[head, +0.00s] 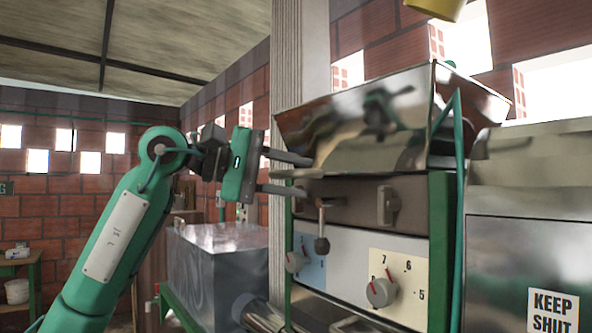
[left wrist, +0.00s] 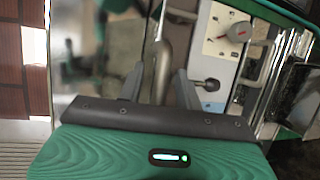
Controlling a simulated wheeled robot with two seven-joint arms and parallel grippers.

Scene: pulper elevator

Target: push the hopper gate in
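The shiny metal hopper (head: 365,125) sits on top of the machine in the head view. Under it is a dark grey-brown panel (head: 355,203) with an upright handle (head: 388,205). A short lever with a dark round knob (head: 322,245) hangs at the panel's left end; a dark knob on a rod also shows in the left wrist view (left wrist: 211,84). I cannot tell which part is the gate. My left gripper (head: 305,175) is open at the machine's left side, its fingers pointing right, just below the hopper's lower left edge. Contact is unclear. My right gripper is out of view.
Below the panel are a blue-marked dial (head: 296,262) and a cream dial with numbers (head: 382,292). A metal box marked KEEP SHUT (head: 520,270) stands at right. A metal tank (head: 220,265) is behind my left arm. A pale column (head: 300,50) rises behind the machine.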

